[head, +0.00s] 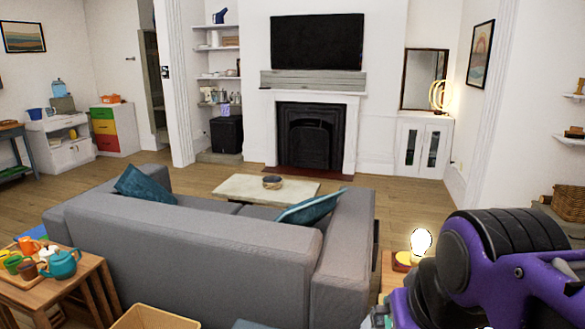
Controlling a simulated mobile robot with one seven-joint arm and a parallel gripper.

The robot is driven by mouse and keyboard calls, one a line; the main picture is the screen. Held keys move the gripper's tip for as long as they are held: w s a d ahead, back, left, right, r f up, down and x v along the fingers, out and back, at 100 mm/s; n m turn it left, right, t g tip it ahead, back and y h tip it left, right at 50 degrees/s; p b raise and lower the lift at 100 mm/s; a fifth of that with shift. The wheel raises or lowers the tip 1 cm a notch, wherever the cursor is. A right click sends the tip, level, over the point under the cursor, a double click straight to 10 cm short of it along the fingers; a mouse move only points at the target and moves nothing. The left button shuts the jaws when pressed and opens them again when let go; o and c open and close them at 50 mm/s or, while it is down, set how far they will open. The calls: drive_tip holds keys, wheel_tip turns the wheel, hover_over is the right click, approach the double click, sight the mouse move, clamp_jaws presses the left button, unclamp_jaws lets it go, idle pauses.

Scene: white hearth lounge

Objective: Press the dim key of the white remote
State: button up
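I cannot make out the white remote or its dim key in the head view. A lit lamp with a bare glowing bulb (421,242) and a yellowish base stands on a small wooden side table (387,272) beside the sofa's right arm. My purple and black arm fills the lower right corner and hides the near part of this table and what may lie on it. The fingers of my gripper do not show, so I cannot see whether it holds or touches anything.
A grey sofa (190,245) stands ahead, its back towards me. A nested wooden table (85,280) with a teal teapot (62,265) is at the left. A wooden box (155,318) is at the bottom edge. Open floor shows beyond the sofa, around a low pale table (240,187).

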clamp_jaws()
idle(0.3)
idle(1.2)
